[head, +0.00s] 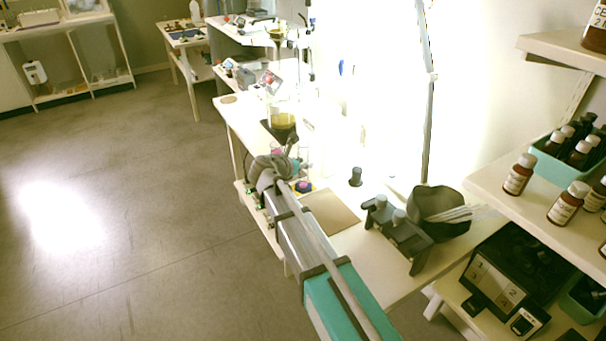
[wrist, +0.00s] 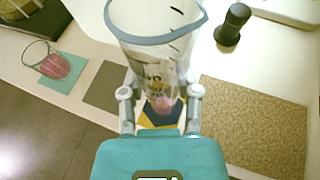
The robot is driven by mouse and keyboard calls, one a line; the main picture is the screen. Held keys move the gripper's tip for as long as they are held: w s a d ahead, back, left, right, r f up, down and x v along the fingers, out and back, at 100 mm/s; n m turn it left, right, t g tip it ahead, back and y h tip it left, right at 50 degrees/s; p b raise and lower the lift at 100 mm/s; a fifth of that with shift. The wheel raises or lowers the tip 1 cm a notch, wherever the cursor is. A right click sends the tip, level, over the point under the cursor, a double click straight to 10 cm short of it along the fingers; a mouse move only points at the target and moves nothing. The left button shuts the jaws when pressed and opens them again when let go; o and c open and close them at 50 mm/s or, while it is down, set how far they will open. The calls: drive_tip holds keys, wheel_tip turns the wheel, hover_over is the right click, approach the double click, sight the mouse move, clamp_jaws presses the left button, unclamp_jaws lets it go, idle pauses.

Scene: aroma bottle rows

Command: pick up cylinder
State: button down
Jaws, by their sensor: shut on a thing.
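A clear cylinder (wrist: 157,55) with a grey-blue spouted rim and dark markings stands out in the wrist view. My gripper (wrist: 160,93) has one finger on each side of its lower part and is shut on it. Pink shows at the bottom of the cylinder. Beneath it is a dark blue and yellow pad (wrist: 160,117); I cannot tell whether the cylinder touches it. In the head view my arm hides most of this spot.
A small glass with pink liquid (wrist: 52,66) stands on a teal mat at left. A black knobbed object (wrist: 233,24) stands right of the cylinder, also seen in the head view (head: 356,177). A brown board (wrist: 255,120) lies at right. A black rack (head: 400,236) and bowl (head: 440,212) are nearby.

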drive_tip(key=shift+r, duration=0.1)
wheel_tip(320, 180, up, 3)
drive_tip(key=p, duration=0.3)
drive_tip(key=s+a+r+p, duration=0.3)
drive_tip(key=s+r+p, duration=0.6)
drive_tip(key=s, duration=0.4)
drive_tip(key=shift+s+a+r+p, duration=0.25)
drive_tip(key=shift+a+r+p, duration=0.15)
drive_tip(key=shift+p, duration=0.1)
idle(0.4)
